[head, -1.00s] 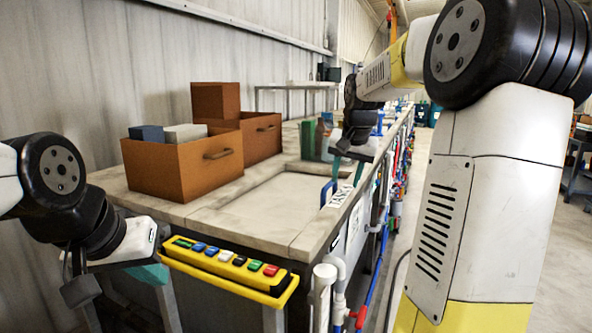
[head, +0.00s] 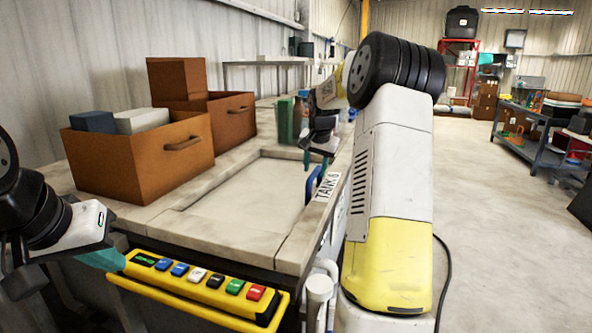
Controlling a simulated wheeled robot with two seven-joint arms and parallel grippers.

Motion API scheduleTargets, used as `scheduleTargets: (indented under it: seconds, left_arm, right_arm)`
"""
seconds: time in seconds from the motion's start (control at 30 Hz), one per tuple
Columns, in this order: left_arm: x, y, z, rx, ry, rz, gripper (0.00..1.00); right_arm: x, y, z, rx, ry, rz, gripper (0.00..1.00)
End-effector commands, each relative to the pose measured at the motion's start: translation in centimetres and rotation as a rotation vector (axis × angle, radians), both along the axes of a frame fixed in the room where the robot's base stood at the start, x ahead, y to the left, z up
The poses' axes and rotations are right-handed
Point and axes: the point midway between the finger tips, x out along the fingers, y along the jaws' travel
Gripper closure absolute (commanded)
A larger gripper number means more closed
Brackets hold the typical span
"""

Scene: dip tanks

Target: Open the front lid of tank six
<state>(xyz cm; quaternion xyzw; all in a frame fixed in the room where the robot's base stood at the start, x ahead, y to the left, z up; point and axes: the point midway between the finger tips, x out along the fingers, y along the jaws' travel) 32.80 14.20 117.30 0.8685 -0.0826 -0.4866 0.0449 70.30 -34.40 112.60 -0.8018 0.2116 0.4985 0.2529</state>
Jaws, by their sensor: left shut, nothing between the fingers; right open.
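The tank in front of me bears a white label reading TANK 6 (head: 327,187) on its right rim. Its pale flat lid (head: 238,205) lies level in the rim, so it looks closed. A blue handle (head: 312,184) stands at the lid's right edge. My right gripper (head: 316,160) is open, its teal fingers pointing down just above and behind the blue handle, apart from it as far as I can tell. My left gripper (head: 112,260) is shut and empty, beside the left end of the yellow button panel (head: 195,284); whether it touches the panel is unclear.
Two brown boxes, the near one (head: 140,160) holding blue and grey blocks, stand on the tank top at left. Green containers (head: 291,120) stand behind the lid. White pipes (head: 319,288) run down the front right corner. Open floor (head: 490,210) lies to the right.

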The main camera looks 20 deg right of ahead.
Motion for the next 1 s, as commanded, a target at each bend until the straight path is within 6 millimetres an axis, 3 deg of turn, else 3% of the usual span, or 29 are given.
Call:
scheduleTargets:
  seconds: [0.4, 0.6, 1.0]
  left_arm:
    - [0.01, 0.00, 0.01, 0.000, 0.000, 0.000, 1.00]
    - [0.01, 0.00, 0.01, 0.000, 0.000, 0.000, 1.00]
    - [0.01, 0.00, 0.01, 0.000, 0.000, 0.000, 1.00]
  right_arm:
    - [0.43, -0.06, -0.95, 0.001, -0.001, 0.000, 0.61]
    - [0.41, -0.07, -0.93, 0.000, 0.000, 0.000, 1.00]
    - [0.41, -0.07, -0.90, 0.000, 0.000, 0.000, 1.00]
